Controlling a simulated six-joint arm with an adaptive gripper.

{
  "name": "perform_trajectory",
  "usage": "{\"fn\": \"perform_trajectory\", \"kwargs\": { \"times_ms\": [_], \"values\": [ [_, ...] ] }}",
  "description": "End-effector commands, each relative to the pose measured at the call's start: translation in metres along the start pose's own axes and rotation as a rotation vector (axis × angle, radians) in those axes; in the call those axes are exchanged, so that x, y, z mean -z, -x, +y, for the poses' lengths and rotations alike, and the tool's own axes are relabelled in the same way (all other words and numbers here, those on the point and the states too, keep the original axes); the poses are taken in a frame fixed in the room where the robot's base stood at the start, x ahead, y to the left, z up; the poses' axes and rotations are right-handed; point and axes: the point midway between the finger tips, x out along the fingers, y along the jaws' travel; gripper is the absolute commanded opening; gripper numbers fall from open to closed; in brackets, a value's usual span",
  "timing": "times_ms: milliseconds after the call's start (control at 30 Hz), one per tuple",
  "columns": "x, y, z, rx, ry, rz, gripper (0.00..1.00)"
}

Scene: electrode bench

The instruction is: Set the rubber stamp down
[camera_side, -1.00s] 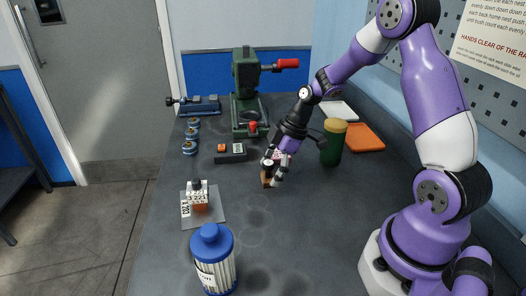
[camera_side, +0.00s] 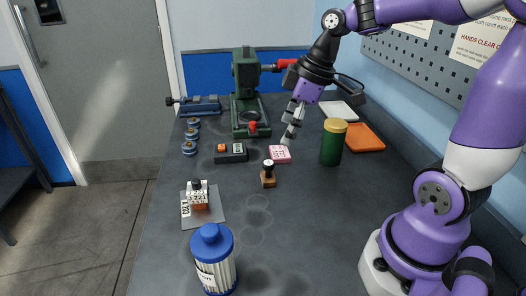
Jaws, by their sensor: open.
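My gripper (camera_side: 287,140) is open and empty. In the picture it is above and to the right of the stamp, apart from it, with its fingers pointing down near a pink pad (camera_side: 280,155).
A green jar (camera_side: 332,145) with a tan lid stands right of the pink pad. A black box (camera_side: 231,153), a green press (camera_side: 246,95) and a blue vise (camera_side: 199,106) are behind. The bench's front right is clear.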

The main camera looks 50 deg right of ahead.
Motion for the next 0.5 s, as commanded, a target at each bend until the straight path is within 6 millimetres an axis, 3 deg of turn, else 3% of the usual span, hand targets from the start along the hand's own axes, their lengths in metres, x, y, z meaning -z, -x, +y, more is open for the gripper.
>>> {"fn": "perform_trajectory", "kwargs": {
  "times_ms": [33,200,500],
  "values": [
    [0.002,0.008,-0.019,-0.044,-0.061,0.007,0.86],
    [-0.012,0.023,-0.059,-0.154,-0.324,0.062,0.86],
    [-0.030,0.027,-0.076,-0.208,-0.533,0.135,0.86]
  ]
}}
